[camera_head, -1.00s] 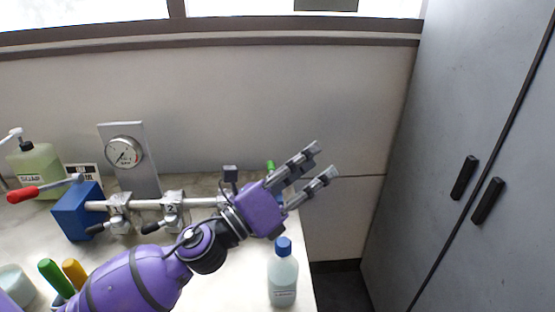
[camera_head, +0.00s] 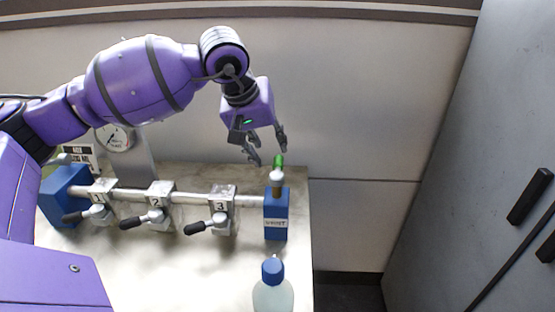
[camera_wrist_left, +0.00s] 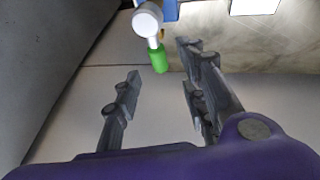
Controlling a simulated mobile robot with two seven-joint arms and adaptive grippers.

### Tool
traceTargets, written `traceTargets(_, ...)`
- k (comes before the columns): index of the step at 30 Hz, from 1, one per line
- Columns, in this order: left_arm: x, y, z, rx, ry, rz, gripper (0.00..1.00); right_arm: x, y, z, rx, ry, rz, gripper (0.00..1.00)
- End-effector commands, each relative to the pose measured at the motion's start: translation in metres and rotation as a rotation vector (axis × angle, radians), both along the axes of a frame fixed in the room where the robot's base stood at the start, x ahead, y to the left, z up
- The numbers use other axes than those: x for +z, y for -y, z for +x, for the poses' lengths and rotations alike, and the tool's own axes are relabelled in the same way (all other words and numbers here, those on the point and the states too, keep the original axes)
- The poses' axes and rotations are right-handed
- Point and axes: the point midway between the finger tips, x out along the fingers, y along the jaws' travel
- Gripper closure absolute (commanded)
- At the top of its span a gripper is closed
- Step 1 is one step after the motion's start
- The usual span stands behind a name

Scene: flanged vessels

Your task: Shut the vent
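The vent is a blue block (camera_head: 277,225) with a label that seems to end in "VENT", at the right end of the pipe. On top it has a pale round hub (camera_head: 277,176) and a green-tipped handle (camera_head: 279,160). My left gripper (camera_head: 268,157) points down just above and behind the vent, fingers apart. In the left wrist view the green handle tip (camera_wrist_left: 160,60) appears between or just beyond the open fingers (camera_wrist_left: 163,64), with the white hub (camera_wrist_left: 147,19) above it. I see no clear contact. My right gripper is not in view.
Three numbered valves with dark levers, including valve 3 (camera_head: 222,212), line the pipe left of the vent. A blue-capped bottle (camera_head: 272,290) stands in front of it. A gauge panel (camera_head: 114,138) stands behind. Grey cabinets (camera_head: 470,170) are at the right.

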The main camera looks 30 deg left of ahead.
Motion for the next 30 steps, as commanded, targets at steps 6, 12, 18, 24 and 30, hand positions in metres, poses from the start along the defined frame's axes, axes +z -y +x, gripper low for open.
traceTargets(6, -0.031, 0.003, 0.016, 0.000, -0.001, -0.005, 0.62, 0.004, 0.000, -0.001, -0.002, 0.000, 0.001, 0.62)
traceTargets(12, -0.046, 0.004, 0.024, -0.001, 0.000, -0.004, 0.62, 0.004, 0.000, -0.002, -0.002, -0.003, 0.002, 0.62)
traceTargets(18, -0.049, 0.004, 0.025, 0.000, 0.001, -0.003, 0.62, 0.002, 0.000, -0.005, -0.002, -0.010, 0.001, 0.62)
traceTargets(24, -0.049, 0.004, 0.025, -0.001, 0.000, -0.004, 0.76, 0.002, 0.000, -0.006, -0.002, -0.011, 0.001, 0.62)
traceTargets(30, -0.049, 0.004, 0.025, -0.001, 0.000, -0.004, 1.00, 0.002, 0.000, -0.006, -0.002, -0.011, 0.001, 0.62)
